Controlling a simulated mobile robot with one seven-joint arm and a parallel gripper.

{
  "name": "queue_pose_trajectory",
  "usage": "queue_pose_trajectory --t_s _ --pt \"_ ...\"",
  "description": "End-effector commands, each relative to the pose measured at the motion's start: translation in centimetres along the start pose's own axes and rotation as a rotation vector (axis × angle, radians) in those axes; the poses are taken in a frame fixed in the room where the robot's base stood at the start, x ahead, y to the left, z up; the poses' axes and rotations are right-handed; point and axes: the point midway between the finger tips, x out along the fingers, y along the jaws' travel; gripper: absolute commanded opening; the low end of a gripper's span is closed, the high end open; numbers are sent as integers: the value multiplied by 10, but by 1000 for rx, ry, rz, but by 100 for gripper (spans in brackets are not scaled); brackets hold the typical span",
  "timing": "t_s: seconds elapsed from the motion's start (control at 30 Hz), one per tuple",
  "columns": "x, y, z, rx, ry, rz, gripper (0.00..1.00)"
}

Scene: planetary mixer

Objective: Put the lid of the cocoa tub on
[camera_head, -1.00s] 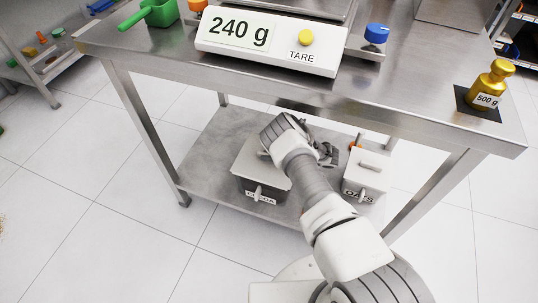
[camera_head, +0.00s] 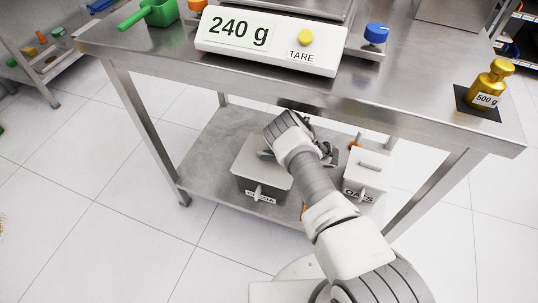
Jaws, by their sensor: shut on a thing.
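The cocoa tub (camera_head: 243,186) is a dark box with a label and a front clip, on the lower shelf below the bench.
A white oats tub (camera_head: 367,171) with a lid stands to the right, close to my arm. The bench top with a scale (camera_head: 270,40) hangs over the shelf. A bench leg (camera_head: 150,125) stands left. The shelf left of the cocoa tub is clear.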

Motion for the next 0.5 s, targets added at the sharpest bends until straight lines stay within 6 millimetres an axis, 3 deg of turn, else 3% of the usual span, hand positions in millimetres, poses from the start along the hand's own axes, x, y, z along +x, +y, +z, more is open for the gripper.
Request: queue_pose_trajectory --t_s 0.5 --pt "5 0 13 0 1 0 0"
